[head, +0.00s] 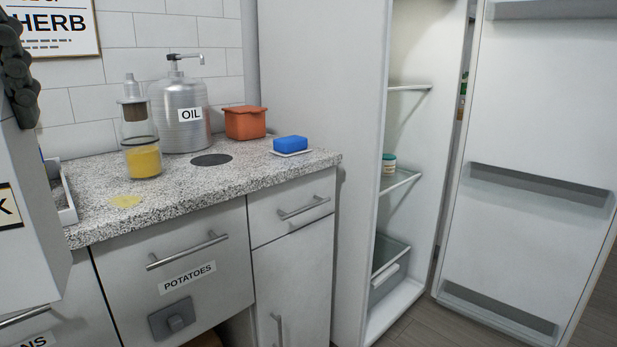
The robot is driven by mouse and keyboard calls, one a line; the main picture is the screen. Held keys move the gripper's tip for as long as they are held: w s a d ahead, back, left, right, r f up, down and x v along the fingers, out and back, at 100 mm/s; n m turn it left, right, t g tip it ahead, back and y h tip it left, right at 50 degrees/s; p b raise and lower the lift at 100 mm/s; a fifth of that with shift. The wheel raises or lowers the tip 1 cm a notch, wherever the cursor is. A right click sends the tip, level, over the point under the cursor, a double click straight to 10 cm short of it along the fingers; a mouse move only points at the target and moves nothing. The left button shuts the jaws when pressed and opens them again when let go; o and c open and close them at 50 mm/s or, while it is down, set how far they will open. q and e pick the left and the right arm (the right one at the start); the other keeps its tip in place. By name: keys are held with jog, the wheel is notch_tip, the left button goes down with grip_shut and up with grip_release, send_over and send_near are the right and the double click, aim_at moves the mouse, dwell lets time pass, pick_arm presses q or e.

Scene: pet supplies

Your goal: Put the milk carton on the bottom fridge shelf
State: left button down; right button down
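A large white box-shaped thing, seemingly the milk carton (38,245), is close to me at the left edge. It is cut off, and only a "K" of its label shows. It hangs upright in the air before the counter. A dark ribbed finger of my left gripper (18,80) is at its top and appears closed on it; the rest is out of frame. The fridge (322,120) stands open at the right. Its bottom shelf (402,180) is glass, above a clear drawer (388,272). My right gripper is not in view.
The fridge door (540,150) is swung open to the right. A small jar (389,166) stands on the lower glass shelf. The counter (225,180) holds an oil dispenser (180,115), a bottle (140,150), an orange pot (245,123) and a blue sponge (290,143).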

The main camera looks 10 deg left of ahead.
pick_arm(q)
jog(key=w+a+f+m+t+h, duration=0.1)
jog(key=w+a+f+m+h, duration=0.2)
jog(key=a+f+m, duration=0.45)
jog(key=w+a+f+m+g+h, duration=0.1)
jog(key=w+a+f+m+h, duration=0.2)
jog(key=f+m, duration=0.55)
jog(key=w+d+f+m+g+y, duration=0.1)
jog(key=w+d+f+m+g, duration=0.25)
jog(key=d+m, duration=0.45)
jog(key=w+d+f+m+g+y+p, duration=0.1)
jog(key=w+d+f+m+g, duration=0.1)
jog(key=w+d+f+m, duration=0.45)
jog(key=w+d+f+m+g+y, duration=0.1)
jog(key=d+f+m+g, duration=0.15)
jog(key=d+m, duration=0.75)
notch_tip(320, 180, down, 10)
jog(key=a+m, duration=0.2)
jog(key=m, duration=0.1)
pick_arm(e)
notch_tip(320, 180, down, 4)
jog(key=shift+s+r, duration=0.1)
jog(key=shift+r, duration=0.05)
pick_arm(q)
jog(key=shift+w+r, duration=0.1)
